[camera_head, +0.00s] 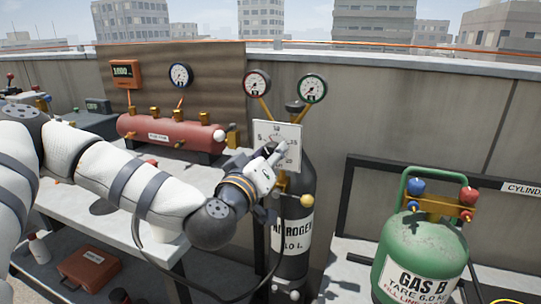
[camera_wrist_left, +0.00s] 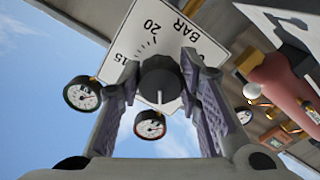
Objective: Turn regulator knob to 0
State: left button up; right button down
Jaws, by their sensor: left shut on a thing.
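The regulator's white scale plate (camera_head: 288,131) is in front of the dark nitrogen cylinder (camera_head: 294,235) in the head view. In the left wrist view the plate (camera_wrist_left: 135,42) shows 15, 20 and BAR, turned in the picture. The black regulator knob (camera_wrist_left: 160,78) has a white mark on its face; I cannot tell what value it points to. My left gripper (camera_head: 277,160) is at the plate. In the left wrist view its fingers (camera_wrist_left: 162,92) are on both sides of the knob, shut on it. The gripper hides the knob in the head view. My right gripper is not in view.
A red-rimmed gauge (camera_head: 257,83) and a green-rimmed gauge (camera_head: 312,88) stand above the plate. A red manifold tank (camera_head: 172,133) is on the bench to the left. A green Gas B cylinder (camera_head: 422,250) stands at the right front. A dark hose hangs below the regulator.

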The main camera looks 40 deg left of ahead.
pick_arm(q)
jog(key=shift+r, duration=0.1)
jog(key=shift+r+n, duration=0.1)
jog(key=shift+n, duration=0.9)
jog(key=n+p, duration=0.1)
jog(key=n, duration=0.1)
jog(key=shift+n, duration=0.4)
jog(key=n, duration=0.3)
jog(key=shift+n, duration=0.3)
jog(key=n, duration=0.2)
jog(key=shift+n, duration=0.3)
jog(key=n, duration=0.4)
jog(key=shift+r+n, duration=0.1)
jog(key=shift+n, duration=0.2)
jog(key=n, duration=0.4)
jog(key=shift+r, duration=0.15)
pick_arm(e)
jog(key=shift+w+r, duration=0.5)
pick_arm(q)
jog(key=shift+n, duration=0.4)
